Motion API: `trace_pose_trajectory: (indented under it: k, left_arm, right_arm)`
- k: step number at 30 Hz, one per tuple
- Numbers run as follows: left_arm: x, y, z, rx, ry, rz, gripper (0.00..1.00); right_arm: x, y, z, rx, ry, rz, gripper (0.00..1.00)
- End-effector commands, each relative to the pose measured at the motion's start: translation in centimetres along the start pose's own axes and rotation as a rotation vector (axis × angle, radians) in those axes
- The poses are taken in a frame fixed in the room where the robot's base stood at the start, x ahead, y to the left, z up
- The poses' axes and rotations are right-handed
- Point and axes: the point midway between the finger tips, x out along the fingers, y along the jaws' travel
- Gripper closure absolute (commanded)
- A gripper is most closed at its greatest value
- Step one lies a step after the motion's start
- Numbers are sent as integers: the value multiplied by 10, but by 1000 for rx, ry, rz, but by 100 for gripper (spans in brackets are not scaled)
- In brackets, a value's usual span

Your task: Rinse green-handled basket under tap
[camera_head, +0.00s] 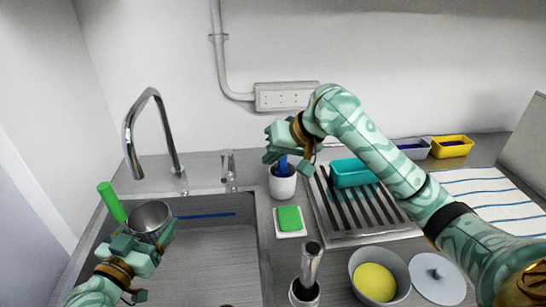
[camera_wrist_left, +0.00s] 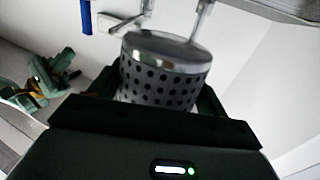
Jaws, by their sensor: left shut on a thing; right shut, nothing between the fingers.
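The green-handled basket (camera_head: 150,218) is a metal perforated cup held over the left part of the sink (camera_head: 215,255). Its green handle (camera_head: 110,202) sticks up to the left. My left gripper (camera_head: 143,247) is shut on the basket's side. In the left wrist view the perforated basket (camera_wrist_left: 165,72) sits between the fingers, its handle out of sight. The chrome tap (camera_head: 158,130) arches above; its spout end is over the basket's area, but I cannot tell if they line up exactly. No water stream shows. My right gripper (camera_head: 281,152) is shut and empty above a white cup (camera_head: 282,184).
A blue-handled tool (camera_head: 283,166) stands in the cup, close beneath my right gripper. A green sponge (camera_head: 289,218), a drainer (camera_head: 350,215) with a teal tub (camera_head: 352,172), a bowl with something yellow (camera_head: 374,282) and a lid (camera_head: 437,277) crowd the counter to the right.

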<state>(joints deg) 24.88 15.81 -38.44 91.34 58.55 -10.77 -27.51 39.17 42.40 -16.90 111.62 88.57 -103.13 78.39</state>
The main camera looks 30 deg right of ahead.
Motion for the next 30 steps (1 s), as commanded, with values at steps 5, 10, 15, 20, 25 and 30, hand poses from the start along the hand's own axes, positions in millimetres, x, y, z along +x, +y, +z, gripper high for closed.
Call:
trace_pose_trajectory:
  k: [5,10,15,20,25,30]
  left_arm:
    - [-12,13,-4,0,0,0,49]
    - [-22,26,-4,0,1,0,49]
    - [-33,38,-3,0,1,0,49]
    - [-41,47,-3,0,2,0,49]
    - [-43,50,-1,0,1,0,49]
    - [-43,49,0,0,1,0,49]
  right_arm:
    - [-16,-9,-8,-3,8,-3,100]
    - [-27,-14,-13,-5,13,-5,100]
    - [-37,-20,-18,-6,18,-6,100]
    - [-43,-23,-22,-7,20,-7,100]
    - [-43,-23,-22,-7,20,-7,100]
    - [-43,-23,-22,-7,20,-7,100]
